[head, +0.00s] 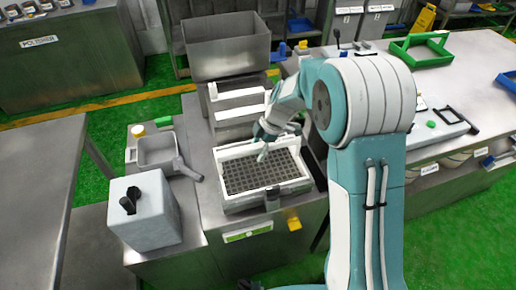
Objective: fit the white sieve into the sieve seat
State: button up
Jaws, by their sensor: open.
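The white sieve (235,152) appears as a white rectangular frame around a dark mesh, at the middle of the head view. It lies roughly flat in or on a metal housing (240,205) on the steel machine, which I take for the sieve seat. I cannot tell whether the frame is fully down in it. My gripper (263,153) is open, pointing down over the back part of the sieve. Whether a finger touches the frame or mesh is too small to tell. My arm hides the sieve's back right corner.
A metal bin (228,47) and a white-barred metal unit (240,97) stand behind. A grey box (145,210) and a small pan (157,151) stand at left. A yellow piece (294,224) is on the machine's front.

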jog(key=v, duration=1.1)
jog(key=shift+w+d+r, duration=0.15)
jog(key=shift+r, duration=0.25)
jog(key=shift+d+r, duration=0.1)
jog(key=shift+r, duration=0.05)
jog(key=s+d+r+m+t+h, duration=0.25)
jog(key=s+d+r+m, duration=0.25)
jog(key=s+r+m, duration=0.65)
jog(key=s+d+f+m+t+h, duration=0.1)
jog(key=s+d+m+t, duration=0.1)
jog(key=s+m, duration=0.3)
jog(key=s+d+f+m+t, duration=0.1)
jog(key=s+d+m+t, duration=0.1)
jog(key=s, duration=0.8)
jog(key=d+m, duration=0.1)
jog(key=m, duration=0.1)
jog(key=shift+s+m+h, duration=0.2)
jog(key=shift+m+h, duration=0.15)
jog(key=shift+d+f, duration=0.1)
